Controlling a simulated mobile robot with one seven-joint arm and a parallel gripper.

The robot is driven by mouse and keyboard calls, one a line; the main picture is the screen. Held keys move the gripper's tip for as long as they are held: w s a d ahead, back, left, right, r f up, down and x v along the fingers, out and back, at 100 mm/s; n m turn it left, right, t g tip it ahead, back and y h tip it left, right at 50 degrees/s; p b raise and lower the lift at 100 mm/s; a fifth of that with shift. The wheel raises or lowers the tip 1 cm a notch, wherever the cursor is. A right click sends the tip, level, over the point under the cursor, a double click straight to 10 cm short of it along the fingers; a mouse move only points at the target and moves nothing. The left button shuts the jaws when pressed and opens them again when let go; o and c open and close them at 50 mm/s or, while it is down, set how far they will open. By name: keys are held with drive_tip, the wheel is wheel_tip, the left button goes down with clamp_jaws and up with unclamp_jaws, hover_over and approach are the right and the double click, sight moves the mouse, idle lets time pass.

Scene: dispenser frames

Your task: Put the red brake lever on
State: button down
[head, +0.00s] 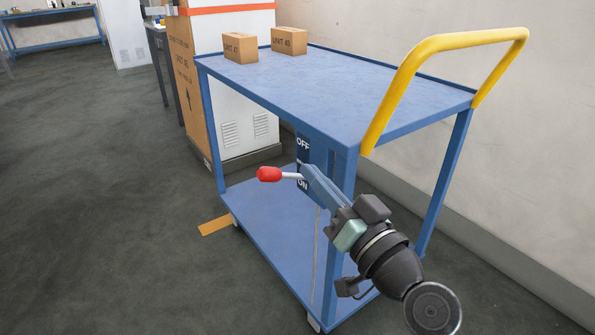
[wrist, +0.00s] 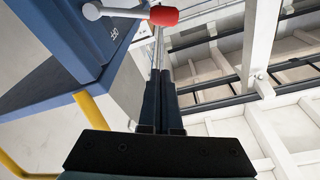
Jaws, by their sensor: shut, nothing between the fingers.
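The brake lever has a red knob (head: 268,174) on a pale metal rod (head: 292,176). It sticks out leftward from a dark blue plate (head: 303,157) on the cart's near side. The plate reads OFF above and ON below; the rod lies between the two words, partly covering the plate. In the wrist view the red knob (wrist: 163,16) is at the top, beyond the fingertips. My gripper (head: 309,174) is shut and empty, its fingertips close to the rod's plate end in the head view. I cannot tell whether they touch. My shut fingers also show in the wrist view (wrist: 161,75).
The blue cart (head: 300,90) has a yellow handle (head: 400,80) at its right end, close above my arm. Two small boxes (head: 240,48) (head: 289,40) stand on its far end. A tall cabinet (head: 235,100) stands behind. Open floor (head: 90,200) lies to the left.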

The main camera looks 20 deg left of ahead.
sight(278, 171)
drive_tip(key=w+a+f+b, duration=0.2)
drive_tip(key=w+a+b, duration=0.2)
drive_tip(key=a, duration=0.3)
drive_tip(key=shift+w, duration=0.2)
drive_tip(key=shift+a+f, duration=0.1)
drive_tip(key=shift+a, duration=0.05)
drive_tip(key=shift+s+a+f+n+b, duration=0.15)
drive_tip(key=shift+f+n+b, duration=0.15)
drive_tip(key=shift+n+b, duration=0.35)
